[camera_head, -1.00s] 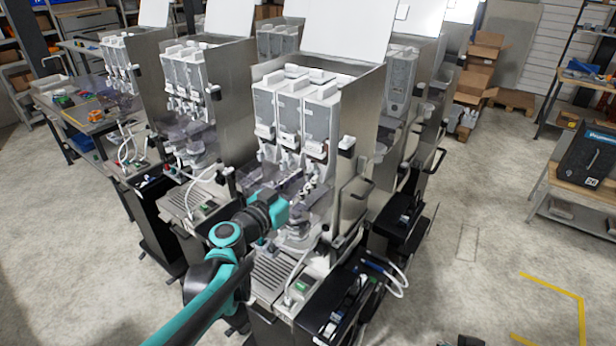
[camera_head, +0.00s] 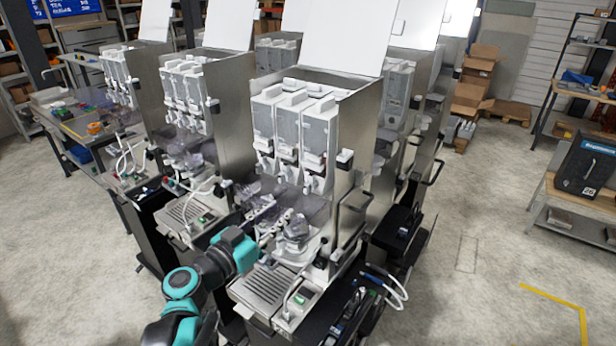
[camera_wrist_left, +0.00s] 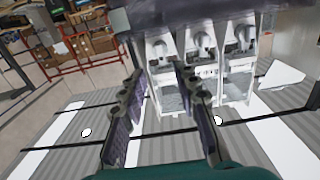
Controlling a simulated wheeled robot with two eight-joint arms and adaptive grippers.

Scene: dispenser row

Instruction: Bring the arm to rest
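My left arm (camera_head: 182,284) comes in from the bottom left in the head view, with its teal wrist (camera_head: 236,250) beside the front of the nearest dispenser machine (camera_head: 300,125). In the left wrist view my left gripper (camera_wrist_left: 161,74) is open, with its two dark fingers apart and nothing between them. White dispenser units (camera_wrist_left: 200,75) show beyond the fingers. In the head view I cannot make out the fingers clearly. My right gripper is not in view.
A slotted drip tray (camera_head: 264,286) and a small control panel (camera_head: 300,298) sit close beside my left wrist. More dispenser machines (camera_head: 185,90) stand to the left and behind. A shelf with a black case (camera_head: 588,165) is at the right. Open floor (camera_head: 470,200) lies between.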

